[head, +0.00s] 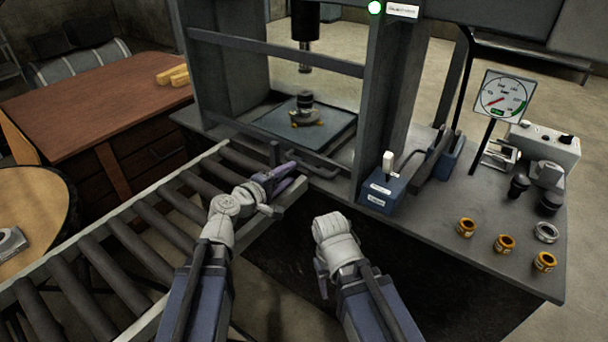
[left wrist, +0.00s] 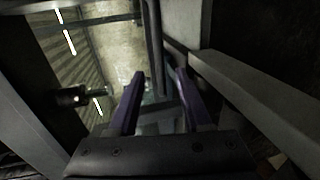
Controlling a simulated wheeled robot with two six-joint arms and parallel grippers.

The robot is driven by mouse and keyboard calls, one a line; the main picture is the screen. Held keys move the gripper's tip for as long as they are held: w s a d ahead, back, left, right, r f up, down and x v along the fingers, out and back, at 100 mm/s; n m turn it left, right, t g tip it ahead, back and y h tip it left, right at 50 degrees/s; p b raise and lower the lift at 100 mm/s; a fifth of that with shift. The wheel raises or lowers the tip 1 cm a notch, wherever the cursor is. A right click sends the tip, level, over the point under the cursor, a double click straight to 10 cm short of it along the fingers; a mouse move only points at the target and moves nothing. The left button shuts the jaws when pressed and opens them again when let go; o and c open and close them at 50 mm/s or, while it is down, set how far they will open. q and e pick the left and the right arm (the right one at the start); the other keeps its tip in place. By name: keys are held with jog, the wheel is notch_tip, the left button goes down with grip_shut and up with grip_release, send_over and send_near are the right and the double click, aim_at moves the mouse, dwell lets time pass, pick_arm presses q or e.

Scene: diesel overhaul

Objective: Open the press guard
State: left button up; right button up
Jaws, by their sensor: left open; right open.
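The press guard (head: 275,53) is a clear panel with dark bars across the front of the press, and it looks lowered. A dark handle bar (head: 312,167) runs along its lower edge. My left gripper (head: 277,178), with purple fingers, is close in front of the left end of this handle. In the left wrist view its fingers (left wrist: 158,92) are apart, with a dark bar (left wrist: 153,45) showing between and beyond them. I cannot tell whether they touch it.
A dark part (head: 305,108) stands on the press bed under the ram (head: 305,35). A blue control box (head: 383,190) with a lever stands right of the press frame. A roller conveyor (head: 150,225) lies at left. Orange rings (head: 505,243) and a gauge (head: 505,95) are at right.

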aim_at(302, 166)
pick_arm(q)
jog(key=shift+b+x, duration=0.75)
jog(key=shift+x, duration=3.2)
grip_shut()
